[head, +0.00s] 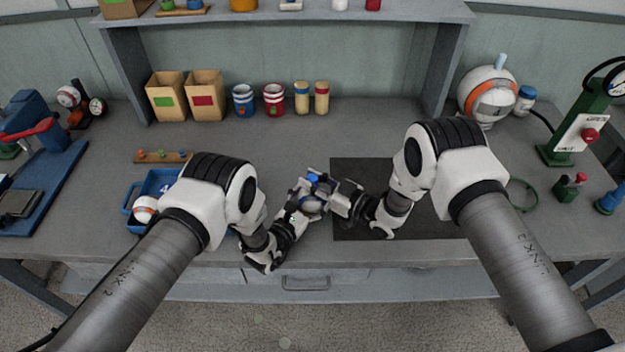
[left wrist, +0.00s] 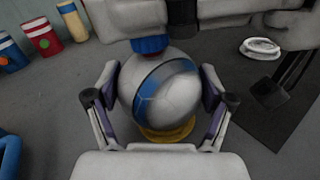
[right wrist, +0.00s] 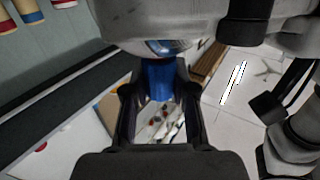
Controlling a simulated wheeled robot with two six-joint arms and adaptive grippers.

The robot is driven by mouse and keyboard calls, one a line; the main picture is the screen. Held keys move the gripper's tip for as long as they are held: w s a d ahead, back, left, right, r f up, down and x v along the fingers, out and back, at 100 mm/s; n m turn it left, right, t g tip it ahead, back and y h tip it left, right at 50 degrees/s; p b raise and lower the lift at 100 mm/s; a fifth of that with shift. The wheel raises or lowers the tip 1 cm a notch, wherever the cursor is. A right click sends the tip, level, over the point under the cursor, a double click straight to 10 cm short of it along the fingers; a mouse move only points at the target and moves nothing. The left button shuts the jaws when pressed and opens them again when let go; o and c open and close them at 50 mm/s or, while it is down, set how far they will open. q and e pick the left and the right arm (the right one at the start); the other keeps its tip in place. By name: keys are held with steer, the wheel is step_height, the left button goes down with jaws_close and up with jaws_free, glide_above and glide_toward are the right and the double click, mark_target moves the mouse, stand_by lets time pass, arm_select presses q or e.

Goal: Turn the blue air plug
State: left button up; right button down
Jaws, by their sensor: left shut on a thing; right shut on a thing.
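A white and grey ball with a blue stripe (left wrist: 165,88) sits between the two fingers of my left gripper (left wrist: 158,100), which is shut on it. A yellow ring (left wrist: 166,133) shows at the ball's lower side. The blue air plug (left wrist: 150,45) sticks out of the ball on the side toward my right gripper. In the right wrist view the plug (right wrist: 159,82) is between the fingers of my right gripper (right wrist: 160,95), which is shut on it. In the head view the ball (head: 312,205) is small and partly covered by both grippers.
A dark mat (head: 350,170) lies under and right of my right gripper. A blue basket (head: 130,195) with an orange and white ball (head: 145,208) is at left. Boxes (head: 167,95) and several jars (head: 243,100) stand at the back. A green press (head: 585,125) is at right.

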steer(key=shift+a+m+t+h, duration=0.15)
steer(key=shift+m+t+h, duration=0.7)
steer(key=shift+t, duration=0.25)
steer(key=shift+m+t+h, duration=1.75)
steer(key=shift+t+h, duration=0.05)
steer(key=shift+h, duration=0.45)
steer(key=shift+r, duration=0.1)
steer(key=c, duration=0.9)
jaws_free()
steer(key=v, duration=1.2)
